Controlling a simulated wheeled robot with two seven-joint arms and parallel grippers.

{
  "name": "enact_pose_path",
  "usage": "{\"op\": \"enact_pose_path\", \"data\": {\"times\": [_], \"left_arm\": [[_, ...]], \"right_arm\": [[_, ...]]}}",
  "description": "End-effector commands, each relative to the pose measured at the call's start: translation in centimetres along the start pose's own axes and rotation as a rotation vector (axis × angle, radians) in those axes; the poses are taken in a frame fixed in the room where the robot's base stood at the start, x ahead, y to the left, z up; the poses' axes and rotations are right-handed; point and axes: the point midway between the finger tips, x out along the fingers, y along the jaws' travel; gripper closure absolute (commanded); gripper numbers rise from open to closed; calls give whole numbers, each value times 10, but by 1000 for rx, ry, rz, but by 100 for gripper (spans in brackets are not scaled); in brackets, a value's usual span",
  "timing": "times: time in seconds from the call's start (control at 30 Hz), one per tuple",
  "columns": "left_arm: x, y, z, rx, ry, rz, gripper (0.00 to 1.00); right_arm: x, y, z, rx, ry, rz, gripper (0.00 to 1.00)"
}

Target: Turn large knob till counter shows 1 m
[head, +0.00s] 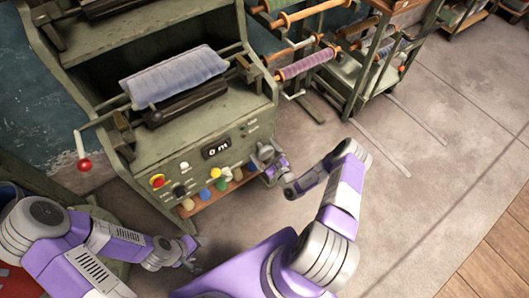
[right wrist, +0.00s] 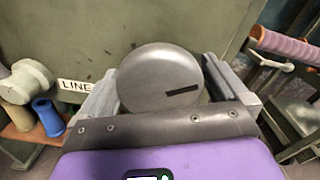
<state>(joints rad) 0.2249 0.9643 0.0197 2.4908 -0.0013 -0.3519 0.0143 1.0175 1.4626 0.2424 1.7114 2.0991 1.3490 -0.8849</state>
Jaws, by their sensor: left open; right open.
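The large knob (right wrist: 160,75) is a round grey disc with a dark slot mark on its face, on the green panel in the right wrist view. My right gripper (right wrist: 165,90) is open, with one finger on each side of the knob; I cannot tell whether they touch it. In the head view my right gripper (head: 268,158) is at the right end of the machine's front panel and largely covers the knob. The counter (head: 217,148) reads 0 m. My left gripper (head: 190,252) is open and empty, low in front of the machine.
The panel also carries a red button (head: 157,181), smaller knobs and a LINE label (right wrist: 75,85). Coloured spools stand on a wooden shelf (head: 212,194) below. A red-balled crank (head: 84,165) sticks out at left. Racks of rolls (head: 307,64) stand behind; the floor at right is clear.

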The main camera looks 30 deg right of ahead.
Motion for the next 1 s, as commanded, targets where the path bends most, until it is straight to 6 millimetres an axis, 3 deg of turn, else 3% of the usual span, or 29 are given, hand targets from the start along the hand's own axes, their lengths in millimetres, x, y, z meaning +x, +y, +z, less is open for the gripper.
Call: {"op": "enact_pose_path", "data": {"times": [0.1,0.37,0.67,1.0], "left_arm": [[0,0,0,0,0,0,36],[0,0,0,0,0,0,36],[-1,0,0,0,0,0,36],[-4,2,0,0,0,0,36]], "right_arm": [[0,0,0,0,0,0,3],[0,0,0,0,0,0,42],[-1,0,0,39,0,-1,42],[-1,0,0,263,2,-2,42]]}}
